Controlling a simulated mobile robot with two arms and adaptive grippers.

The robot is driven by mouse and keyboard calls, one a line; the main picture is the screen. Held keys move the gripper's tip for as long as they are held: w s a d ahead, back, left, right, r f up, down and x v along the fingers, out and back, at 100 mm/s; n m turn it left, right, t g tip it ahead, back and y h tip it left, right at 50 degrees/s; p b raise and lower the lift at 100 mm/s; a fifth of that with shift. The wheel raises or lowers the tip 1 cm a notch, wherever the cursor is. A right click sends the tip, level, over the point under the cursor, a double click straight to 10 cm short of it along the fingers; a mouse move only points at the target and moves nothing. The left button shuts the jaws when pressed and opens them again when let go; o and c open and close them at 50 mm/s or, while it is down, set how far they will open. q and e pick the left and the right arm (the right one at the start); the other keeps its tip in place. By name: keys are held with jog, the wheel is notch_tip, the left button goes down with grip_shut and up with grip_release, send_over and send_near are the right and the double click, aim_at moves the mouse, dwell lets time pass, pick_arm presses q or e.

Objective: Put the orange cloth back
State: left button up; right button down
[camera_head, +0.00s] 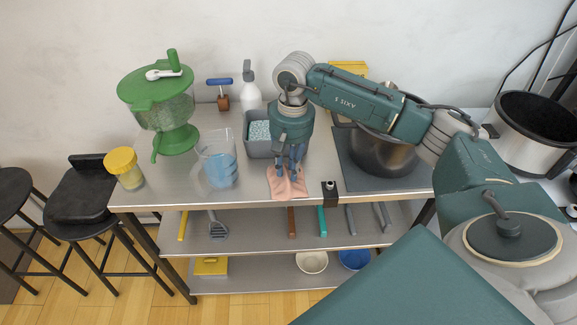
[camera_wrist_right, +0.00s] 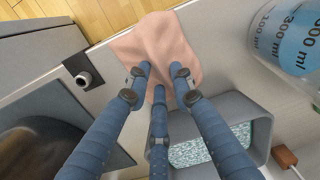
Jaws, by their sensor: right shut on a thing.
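The orange cloth (camera_head: 287,187), a pale salmon colour, lies at the front edge of the metal table top, below my right gripper. In the right wrist view the cloth (camera_wrist_right: 158,38) spreads out beyond the fingertips, over the table edge. My right gripper (camera_head: 290,168) points down with its blue fingers shut on the cloth; in the right wrist view its fingers (camera_wrist_right: 158,82) close on the near part of it. A grey bin (camera_head: 258,149) with teal-and-white contents stands just behind and left of the cloth. My left gripper is not in view.
A small black holder (camera_head: 329,194) sits to the right at the edge, near a large metal pot (camera_head: 378,155). A white spray bottle (camera_head: 250,92) stands behind. Lower shelves hold utensils and bowls.

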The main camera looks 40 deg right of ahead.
jog(key=shift+f, duration=0.25)
jog(key=c, duration=1.4)
grip_release()
jog(key=shift+c, duration=0.3)
jog(key=c, duration=0.4)
jog(key=shift+o, duration=0.2)
jog(key=shift+r, duration=0.1)
notch_tip(320, 180, up, 15)
jog(key=p, duration=0.8)
jog(key=shift+s+d, duration=0.15)
jog(key=shift+d, duration=0.15)
